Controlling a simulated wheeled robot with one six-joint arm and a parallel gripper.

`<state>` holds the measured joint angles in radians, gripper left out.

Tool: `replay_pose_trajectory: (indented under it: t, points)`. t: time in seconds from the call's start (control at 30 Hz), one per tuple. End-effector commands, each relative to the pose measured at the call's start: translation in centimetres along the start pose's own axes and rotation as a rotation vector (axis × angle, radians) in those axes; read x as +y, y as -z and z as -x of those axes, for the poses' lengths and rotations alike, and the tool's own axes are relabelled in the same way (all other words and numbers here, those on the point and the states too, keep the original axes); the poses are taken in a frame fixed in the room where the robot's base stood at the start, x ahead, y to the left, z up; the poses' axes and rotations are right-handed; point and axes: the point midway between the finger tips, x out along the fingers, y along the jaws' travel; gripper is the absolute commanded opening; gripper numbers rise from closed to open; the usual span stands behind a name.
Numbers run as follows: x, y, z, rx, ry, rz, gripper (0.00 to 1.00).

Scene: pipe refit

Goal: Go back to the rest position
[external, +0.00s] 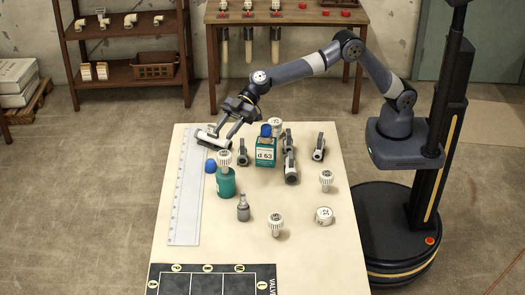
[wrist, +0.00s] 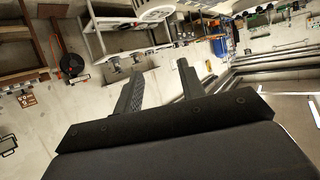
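My gripper (external: 224,128) is at the far left of the table (external: 318,240) in the external view, pointing down and to the left. In the wrist view my gripper (wrist: 162,72) has its two dark fingers spread apart, with nothing visible between them. A pale grey cylindrical piece (external: 212,140) shows right by the fingertips in the external view, over the ruler's far end; I cannot tell whether they touch. My arm is stretched out over the far side of the table, from the column at the right.
A long ruler (external: 186,200) lies left; a black labelled mat (external: 215,280) lies in front.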

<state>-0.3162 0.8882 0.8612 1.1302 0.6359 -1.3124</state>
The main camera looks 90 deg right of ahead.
Motion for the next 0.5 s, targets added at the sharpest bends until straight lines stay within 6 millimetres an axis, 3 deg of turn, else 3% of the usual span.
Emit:
replay_pose_trajectory:
  t: [0.2, 0.5]
  points:
    - [3.0, -1.3, 2.7, 0.0, -0.028, -0.012, 0.38]
    - [4.9, -2.0, 4.7, -0.001, -0.045, -0.02, 0.38]
